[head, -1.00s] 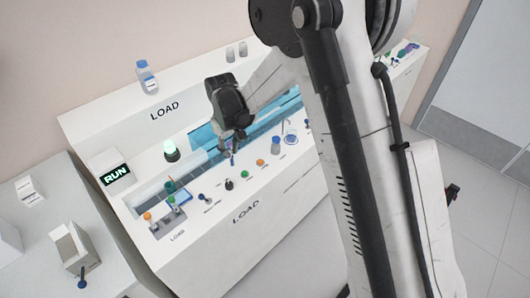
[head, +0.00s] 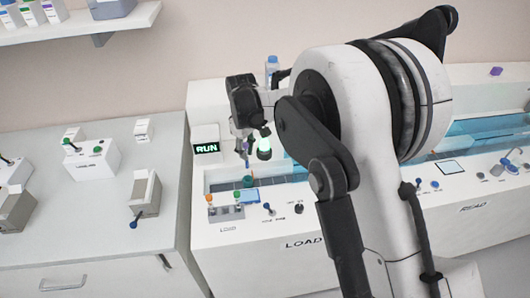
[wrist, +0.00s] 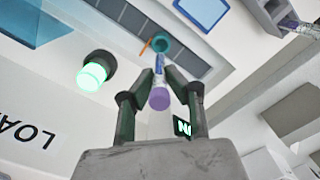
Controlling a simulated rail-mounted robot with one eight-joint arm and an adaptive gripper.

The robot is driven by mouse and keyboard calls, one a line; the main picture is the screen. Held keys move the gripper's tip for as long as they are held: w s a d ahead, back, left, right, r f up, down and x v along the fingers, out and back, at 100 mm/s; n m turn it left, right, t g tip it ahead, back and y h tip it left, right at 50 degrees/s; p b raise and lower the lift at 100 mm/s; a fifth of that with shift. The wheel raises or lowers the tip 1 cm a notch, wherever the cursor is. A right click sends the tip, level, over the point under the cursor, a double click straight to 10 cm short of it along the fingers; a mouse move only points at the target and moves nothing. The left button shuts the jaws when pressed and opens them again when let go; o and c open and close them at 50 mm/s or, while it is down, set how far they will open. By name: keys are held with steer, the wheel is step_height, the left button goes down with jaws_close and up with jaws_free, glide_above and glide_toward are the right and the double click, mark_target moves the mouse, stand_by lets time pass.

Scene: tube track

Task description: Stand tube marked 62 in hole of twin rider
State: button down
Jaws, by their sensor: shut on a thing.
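My gripper (head: 246,140) is shut on a tube with a purple cap (wrist: 159,98), above the left end of the track. The tube also shows in the head view (head: 246,157). Its marking cannot be read. In the wrist view the tube's far end lines up with a round teal rider (wrist: 163,43) on the dark track; whether they touch cannot be told. An orange piece (wrist: 146,47) shows beside the rider. The teal rider also shows in the head view (head: 248,181), just below the tube. Its holes are hard to make out.
A lit green lamp (head: 264,149) stands close to the right of my gripper, and a RUN display (head: 207,148) to the left. A blue-capped bottle (head: 272,68) stands behind.

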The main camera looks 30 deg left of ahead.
mark_target(246, 167)
steer(key=shift+f, duration=0.1)
steer(key=shift+s+a+f, duration=0.1)
steer(key=shift+s+f, duration=0.05)
steer(key=shift+f, duration=0.2)
steer(key=shift+f+b, duration=0.7)
steer(key=shift+f, duration=1.25)
steer(key=shift+f+b, duration=0.4)
steer(key=shift+b, duration=0.55)
steer(key=shift+f+b, duration=1.05)
steer(key=shift+f, duration=0.05)
steer(key=c, duration=1.6)
jaws_free()
steer(key=shift+c, duration=0.2)
